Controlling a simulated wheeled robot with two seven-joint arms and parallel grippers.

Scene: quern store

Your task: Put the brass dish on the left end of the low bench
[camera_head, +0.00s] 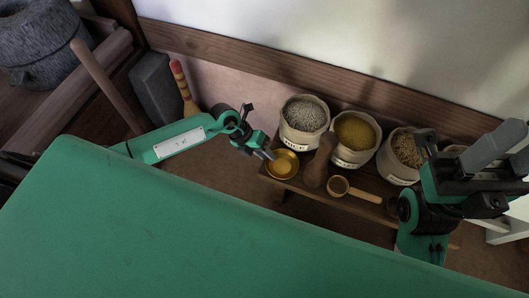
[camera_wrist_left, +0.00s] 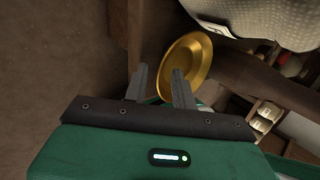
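The brass dish (camera_head: 284,167) is round and shallow and appears to lie at the left end of the low bench (camera_head: 348,205), in front of the leftmost sack. My left gripper (camera_head: 268,154) is right at the dish's upper left side. In the left wrist view its two fingers (camera_wrist_left: 160,84) stand apart, and part of the dish's rim (camera_wrist_left: 198,62) shows between and beyond them. One fingertip overlaps the rim; I cannot tell whether it touches. My right gripper (camera_head: 505,152) is up at the right, far from the dish; its finger gap is unclear.
Sacks of grain (camera_head: 303,120), (camera_head: 355,135), (camera_head: 401,157) stand along the bench's back. A brown pestle-like piece (camera_head: 318,165) and a wooden scoop (camera_head: 354,190) lie before them. A green surface (camera_head: 180,230) fills the front. A grey block (camera_head: 156,90) and quern stone (camera_head: 42,45) are left.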

